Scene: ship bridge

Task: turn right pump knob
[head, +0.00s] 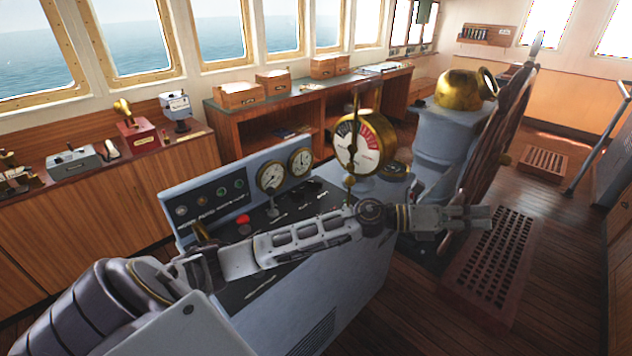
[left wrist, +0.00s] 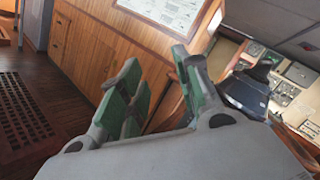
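The grey-blue console (head: 300,300) stands in the middle of the head view. Its upright panel (head: 210,203) carries several small round knobs or lamps, too small to tell apart; I cannot tell which one is the right pump knob. My left arm crosses in front of the console and hides part of its top. My left gripper (head: 476,218) is past the console's right side, above the floor grating, away from the panel. In the left wrist view the left gripper (left wrist: 160,92) is open, with green pads apart and nothing between them. My right gripper is not in view.
Two gauges (head: 272,177), a red button (head: 243,219) and a brass telegraph dial (head: 362,143) rise from the console. The ship's wheel (head: 497,130) and a pedestal (head: 440,145) stand close to the left gripper. A wooden grating (head: 492,265) lies on the floor.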

